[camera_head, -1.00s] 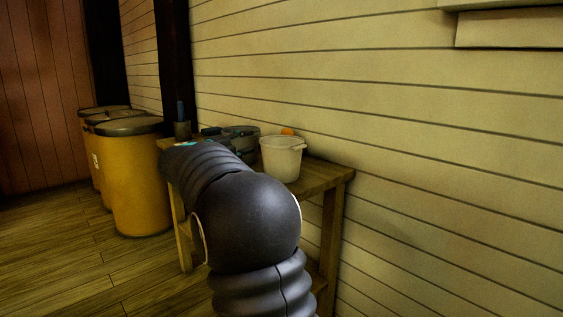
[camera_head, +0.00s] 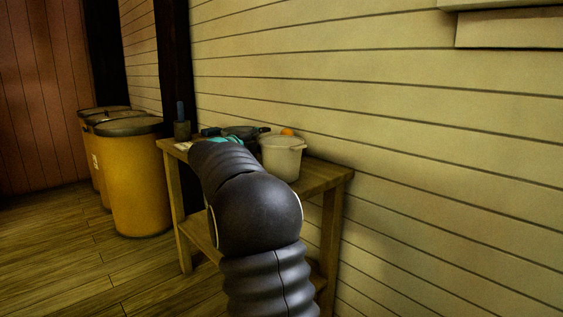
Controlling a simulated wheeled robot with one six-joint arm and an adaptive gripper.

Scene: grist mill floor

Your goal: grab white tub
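The white tub (camera_head: 283,160) stands upright on the right part of a wooden table (camera_head: 325,178) against the plank wall. Its rim and front side show; its left edge is partly covered by my arm. My arm reaches over the table from the front, just left of the tub. Dark parts at the arm's far end, beyond a teal band, look like my gripper (camera_head: 237,131), to the left of the tub's rim. The fingers are too small and too covered to tell open from shut. I see no contact with the tub.
An orange item (camera_head: 287,132) shows behind the tub's rim. A dark cup with a blue item (camera_head: 182,130) stands at the table's far left end. Several yellow barrels (camera_head: 140,185) stand left of the table. The wooden floor at left is clear.

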